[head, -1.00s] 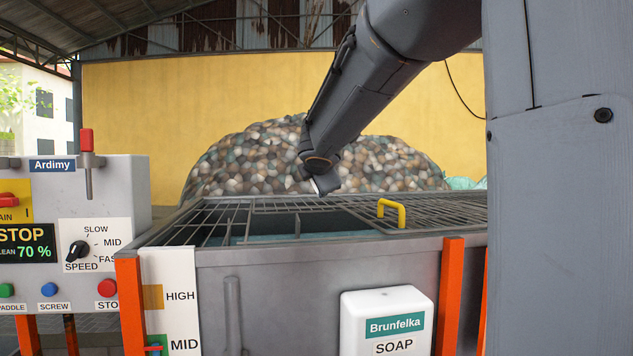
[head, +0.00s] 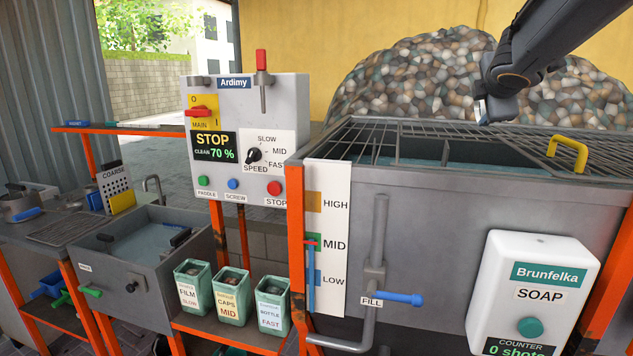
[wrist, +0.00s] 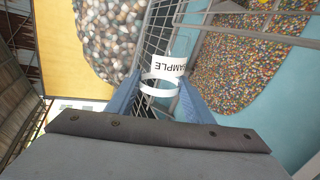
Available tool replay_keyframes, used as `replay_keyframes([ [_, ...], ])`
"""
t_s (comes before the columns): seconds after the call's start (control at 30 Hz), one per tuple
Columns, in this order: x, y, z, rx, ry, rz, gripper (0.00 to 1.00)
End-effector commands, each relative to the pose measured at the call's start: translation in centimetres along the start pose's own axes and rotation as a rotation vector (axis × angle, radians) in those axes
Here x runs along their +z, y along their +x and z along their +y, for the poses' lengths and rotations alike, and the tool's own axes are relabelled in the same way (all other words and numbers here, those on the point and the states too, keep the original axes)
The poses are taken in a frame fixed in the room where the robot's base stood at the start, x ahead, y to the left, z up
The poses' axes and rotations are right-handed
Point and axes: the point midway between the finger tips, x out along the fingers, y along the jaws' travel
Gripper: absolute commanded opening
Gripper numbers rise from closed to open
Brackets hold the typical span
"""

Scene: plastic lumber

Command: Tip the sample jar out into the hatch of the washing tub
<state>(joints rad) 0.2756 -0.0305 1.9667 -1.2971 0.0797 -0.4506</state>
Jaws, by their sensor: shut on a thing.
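My gripper (wrist: 160,80) is shut on the sample jar (wrist: 170,67), whose white label reads SAMPLE upside down in the wrist view. A white ring shows at the jar's near end; I cannot tell what is inside. In the head view my gripper (head: 485,110) is above the grate at the back of the washing tub (head: 420,205), and the jar is too small to make out there. The tub's grate has an opening, the hatch (head: 405,150), with blue-green water below. In the wrist view coloured flakes (wrist: 250,65) lie in the water.
A yellow handle (head: 567,146) stands on the grate at the right. The control panel (head: 245,140) reads STOP. A soap dispenser (head: 530,290) hangs on the tub's front. A small sink (head: 130,275) and labelled bins (head: 230,300) stand to the left. A pebbly heap (head: 400,85) is behind the tub.

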Motion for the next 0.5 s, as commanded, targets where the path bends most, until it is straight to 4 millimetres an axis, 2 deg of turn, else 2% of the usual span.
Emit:
replay_keyframes([
  [0.5, 1.9, -0.3, 0.4, -0.002, 0.406, 0.166, 0.21],
])
